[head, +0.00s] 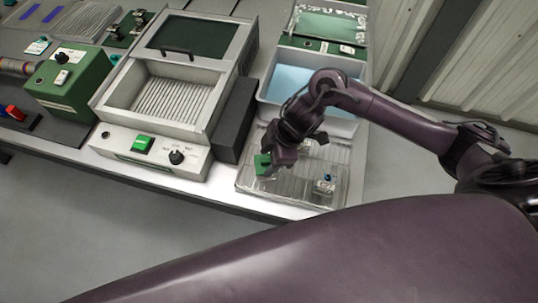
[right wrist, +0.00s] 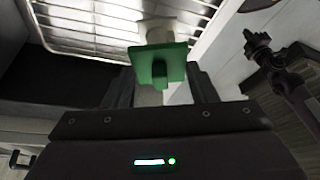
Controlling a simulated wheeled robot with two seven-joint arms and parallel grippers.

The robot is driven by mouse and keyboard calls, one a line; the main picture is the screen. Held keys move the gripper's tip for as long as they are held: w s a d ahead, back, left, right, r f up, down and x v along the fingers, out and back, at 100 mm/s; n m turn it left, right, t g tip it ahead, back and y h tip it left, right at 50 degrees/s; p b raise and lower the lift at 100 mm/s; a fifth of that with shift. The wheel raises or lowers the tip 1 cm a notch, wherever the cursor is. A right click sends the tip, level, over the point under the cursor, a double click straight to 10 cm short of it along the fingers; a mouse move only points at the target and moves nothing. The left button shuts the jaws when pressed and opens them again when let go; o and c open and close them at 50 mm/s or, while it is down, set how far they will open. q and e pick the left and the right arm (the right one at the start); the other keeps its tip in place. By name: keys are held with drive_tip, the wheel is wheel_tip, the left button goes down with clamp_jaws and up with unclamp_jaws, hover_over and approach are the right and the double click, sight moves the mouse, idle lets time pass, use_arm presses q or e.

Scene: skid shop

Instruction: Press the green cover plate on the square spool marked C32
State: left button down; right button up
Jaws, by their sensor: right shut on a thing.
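My right gripper (head: 268,163) is shut on a green cover plate (head: 262,163), above the left part of a clear divided tray (head: 300,198). In the right wrist view, the green plate (right wrist: 160,62) sits at the fingertips of the gripper (right wrist: 165,85). A pale blocky piece (right wrist: 160,30), possibly a square spool, shows just beyond the plate. I cannot tell whether the two touch. No C32 mark is readable.
A small blue-topped piece (head: 326,179) is in the tray's right part. A light-blue-lined bin (head: 290,82) stands behind the tray. A grey machine (head: 165,100) with a green switch and a dark block (head: 235,120) stand left. The bench's front edge is close.

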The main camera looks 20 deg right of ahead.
drive_tip(key=o, duration=1.4)
drive_tip(key=shift+o, duration=0.2)
wheel_tip(320, 180, up, 8)
drive_tip(key=p, duration=0.8)
drive_tip(key=shift+p, duration=0.4)
clamp_jaws()
drive_tip(key=shift+f, duration=0.1)
idle(0.7)
